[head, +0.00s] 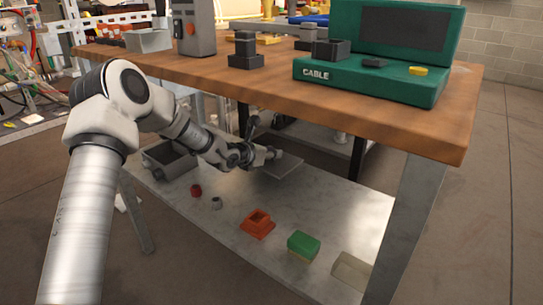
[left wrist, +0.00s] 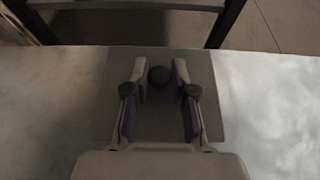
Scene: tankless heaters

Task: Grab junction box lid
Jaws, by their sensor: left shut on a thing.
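The junction box lid is a flat grey square plate (head: 285,167) over the lower shelf, under the table. In the left wrist view the plate (left wrist: 215,115) lies below the fingers, with a dark round knob (left wrist: 159,76) between them. My left gripper (head: 274,155) reaches in under the tabletop and is shut on the lid at its knob; the fingers (left wrist: 160,68) stand on either side of it. Whether the plate touches the shelf is hard to tell. An open grey box (head: 160,150) sits on the shelf to the left. My right gripper is not in view.
The wooden tabletop (head: 390,125) hangs over my left forearm. On the lower shelf (head: 225,240) are a red piece (head: 196,190), a small grey ring (head: 216,203), an orange part (head: 258,224) and a green block (head: 303,245). A green cable case (head: 370,83) stands on top.

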